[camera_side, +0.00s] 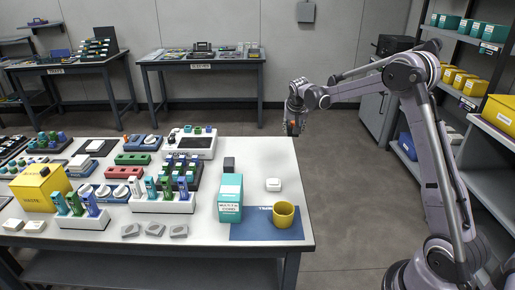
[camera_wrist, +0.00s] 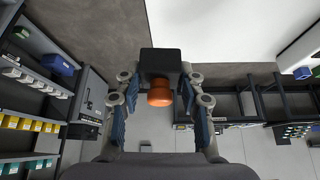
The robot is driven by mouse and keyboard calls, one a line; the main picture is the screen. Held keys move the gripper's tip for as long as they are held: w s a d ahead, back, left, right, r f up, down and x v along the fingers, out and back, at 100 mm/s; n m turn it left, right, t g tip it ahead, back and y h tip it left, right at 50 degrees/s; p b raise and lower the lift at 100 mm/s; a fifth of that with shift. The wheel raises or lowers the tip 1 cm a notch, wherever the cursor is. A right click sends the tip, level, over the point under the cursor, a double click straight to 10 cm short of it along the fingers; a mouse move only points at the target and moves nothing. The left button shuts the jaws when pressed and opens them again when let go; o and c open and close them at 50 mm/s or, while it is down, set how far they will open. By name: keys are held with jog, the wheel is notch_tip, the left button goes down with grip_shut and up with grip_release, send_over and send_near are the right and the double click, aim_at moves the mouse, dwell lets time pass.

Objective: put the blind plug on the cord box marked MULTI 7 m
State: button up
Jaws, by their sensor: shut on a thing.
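A black block with an orange knob (camera_wrist: 160,97), which looks like the blind plug, is between the fingers of my gripper (camera_side: 294,116) in the wrist view. My gripper is shut on it, high beyond the table's far right corner. The held thing shows small and dark in the side view (camera_side: 292,128). The cord box (camera_side: 229,213) is teal with a white top part and a label that seems to read MULTI 7 m. It stands upright near the table's front right, at the left edge of a blue mat (camera_side: 257,234), well apart from my gripper.
A yellow cup (camera_side: 283,214) stands on the mat, right of the cord box. A small white block (camera_side: 273,184) and a dark grey block (camera_side: 229,164) lie behind. Racks and trays crowd the table's left. The table's far right is clear. Shelves (camera_side: 480,80) stand at right.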

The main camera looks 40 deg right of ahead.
jog(key=s+a+r+n+t+y, duration=0.1)
jog(key=a+r+n, duration=0.15)
jog(key=a, duration=0.45)
jog(key=s+a+r+n, duration=0.1)
jog(key=s+a+r, duration=0.15)
jog(key=a, duration=0.45)
jog(key=n+y, duration=0.1)
jog(key=n, duration=0.1)
send_over(229, 183)
jog(key=s, duration=0.2)
jog(key=shift+t, duration=0.4)
jog(key=f, duration=0.4)
jog(key=shift+s+a+f, duration=0.1)
jog(key=shift+a+f, duration=0.3)
jog(key=shift+f, duration=2)
jog(key=shift+f, duration=0.1)
jog(key=o, duration=1.2)
jog(key=shift+c, duration=0.2)
